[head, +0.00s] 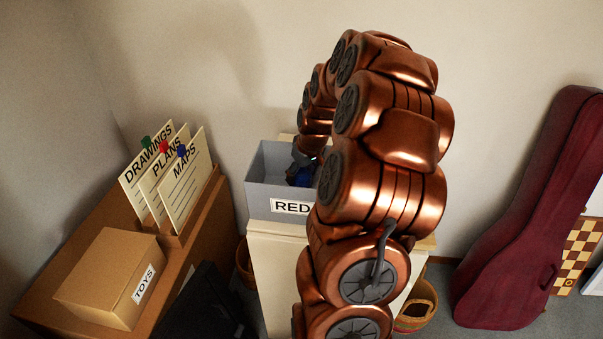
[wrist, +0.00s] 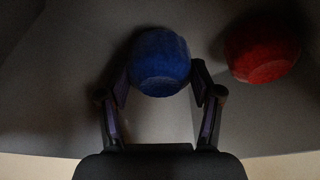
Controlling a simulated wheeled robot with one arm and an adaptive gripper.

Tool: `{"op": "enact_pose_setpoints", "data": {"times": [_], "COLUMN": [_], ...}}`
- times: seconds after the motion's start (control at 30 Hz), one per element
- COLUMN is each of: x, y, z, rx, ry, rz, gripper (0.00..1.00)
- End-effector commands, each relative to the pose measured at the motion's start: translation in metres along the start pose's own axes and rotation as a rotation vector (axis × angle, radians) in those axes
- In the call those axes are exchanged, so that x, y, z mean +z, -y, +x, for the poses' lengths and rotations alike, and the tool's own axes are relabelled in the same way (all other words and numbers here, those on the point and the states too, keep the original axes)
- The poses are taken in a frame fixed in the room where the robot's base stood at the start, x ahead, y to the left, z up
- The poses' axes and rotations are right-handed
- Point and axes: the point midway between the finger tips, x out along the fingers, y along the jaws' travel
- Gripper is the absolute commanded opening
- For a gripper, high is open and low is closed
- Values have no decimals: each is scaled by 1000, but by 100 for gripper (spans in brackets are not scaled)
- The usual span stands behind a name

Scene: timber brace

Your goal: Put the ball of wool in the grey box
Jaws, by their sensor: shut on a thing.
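The grey box (head: 262,180) stands on a pale cabinet in the head view, with a label on its front reading RED; my arm covers its right part. My gripper (wrist: 160,78) is shut on a dark blue ball of wool (wrist: 158,55) in the wrist view, one finger on each side. The blue ball also shows as a small patch in the head view (head: 300,178), inside the outline of the box's opening. In the wrist view grey surfaces lie around the ball; I cannot tell if it touches the bottom.
A red ball (wrist: 262,47) lies right of the blue one in the wrist view. Left of the cabinet (head: 272,260) are a TOYS carton (head: 100,275) and a holder with cards (head: 185,200). A basket (head: 415,305) and a dark red instrument case (head: 530,220) stand at right.

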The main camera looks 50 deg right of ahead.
Motion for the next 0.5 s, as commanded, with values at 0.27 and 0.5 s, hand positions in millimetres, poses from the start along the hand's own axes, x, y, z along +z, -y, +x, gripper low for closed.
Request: {"op": "enact_pose_setpoints", "data": {"times": [0.27, 0.5], "x": [1, 2], "y": [0, 0], "z": [5, 8], "rx": [1, 0], "ry": [-2, -1], "rz": [0, 0], "gripper": [24, 70]}}
